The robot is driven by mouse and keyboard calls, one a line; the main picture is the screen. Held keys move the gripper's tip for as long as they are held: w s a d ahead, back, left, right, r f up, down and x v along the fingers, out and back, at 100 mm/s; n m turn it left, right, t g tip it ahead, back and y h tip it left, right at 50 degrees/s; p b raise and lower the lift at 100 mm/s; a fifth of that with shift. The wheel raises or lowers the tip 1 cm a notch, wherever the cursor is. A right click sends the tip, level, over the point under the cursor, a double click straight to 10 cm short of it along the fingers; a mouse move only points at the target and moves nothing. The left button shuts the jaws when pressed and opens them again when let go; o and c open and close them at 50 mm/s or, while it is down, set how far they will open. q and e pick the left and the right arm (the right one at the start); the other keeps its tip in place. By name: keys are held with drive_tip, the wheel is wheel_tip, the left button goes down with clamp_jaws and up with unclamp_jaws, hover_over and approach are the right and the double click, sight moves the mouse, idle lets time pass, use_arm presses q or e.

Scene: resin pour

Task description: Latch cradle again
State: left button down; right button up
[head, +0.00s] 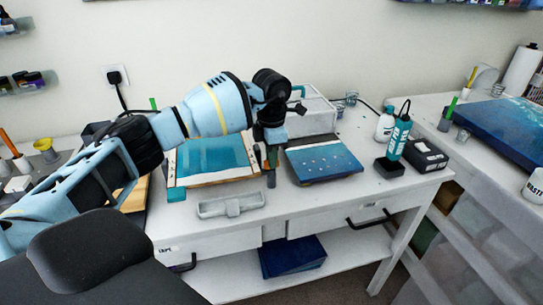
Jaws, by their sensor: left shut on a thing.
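A shallow frame with a pale rim and teal corners, which looks like the cradle (215,180), lies on the white worktable and holds a glossy teal panel (212,153). My left gripper (271,160) points down at the right edge of this frame, in the gap before a dark blue speckled panel (325,162). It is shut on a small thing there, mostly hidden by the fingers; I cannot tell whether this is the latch. The latch position cannot be made out. My right gripper is not in view.
A grey tray (232,205) lies in front of the frame. A white box (313,112) stands behind the gripper. A teal bottle-like tool (398,140), a white bottle (384,126) and a black box (425,154) stand at the right. The table's front right is clear.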

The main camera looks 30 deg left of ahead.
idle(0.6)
use_arm(q)
drive_tip(key=c, duration=1.4)
unclamp_jaws()
drive_tip(key=shift+r, duration=0.1)
wheel_tip(320, 180, up, 8)
drive_tip(key=shift+f, duration=0.2)
